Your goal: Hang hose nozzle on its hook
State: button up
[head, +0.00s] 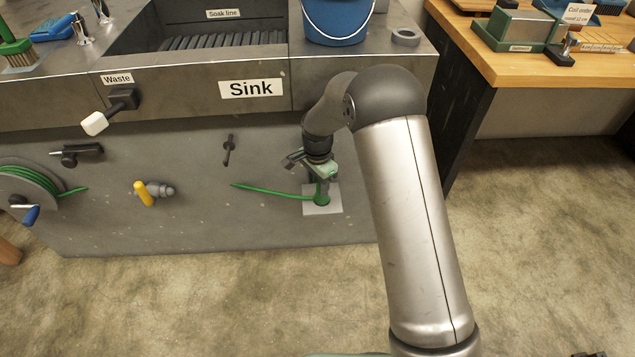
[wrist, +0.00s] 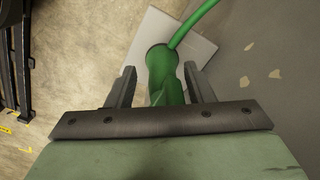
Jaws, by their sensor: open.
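The green hose nozzle (head: 322,193) is at a pale square plate (head: 334,208) low on the right of the sink front. A green hose (head: 268,190) runs left from it. In the wrist view the nozzle (wrist: 161,70) lies between the two dark fingers of my gripper (wrist: 158,82), which are open on either side of it; I cannot tell whether either touches it. In the head view my gripper (head: 320,172) is just above the nozzle and partly hides it. A small dark fitting (head: 228,150) on the sink front may be the hook; its shape is unclear.
A hose reel (head: 28,188), a black fitting (head: 82,154), a yellow-handled valve (head: 145,193) and a white-tipped waste lever (head: 96,123) stick out at left. A blue bucket (head: 336,24) stands on the sink top. A wooden bench (head: 520,65) is at right. Open floor lies in front.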

jog(key=r, duration=0.2)
jog(key=r+p, duration=0.1)
jog(key=r, duration=0.2)
jog(key=r+p, duration=0.1)
jog(key=r, duration=0.1)
jog(key=shift+w+d+r, duration=0.25)
jog(key=shift+d, duration=0.15)
jog(key=shift+s+d+r, duration=0.1)
jog(key=shift+d+r, duration=0.1)
jog(key=shift+r, duration=0.1)
jog(key=s+d+r+n, duration=0.3)
jog(key=s+d+r, duration=0.35)
jog(key=s, duration=0.45)
jog(key=s+d+r+n, duration=0.4)
jog(key=s+d+r, duration=0.3)
jog(key=s, duration=0.4)
jog(key=s+d+f+n, duration=0.1)
jog(key=s+d+n, duration=0.2)
jog(key=s, duration=0.8)
jog(key=shift+d+f+g, duration=0.3)
jog(key=shift+f, duration=0.05)
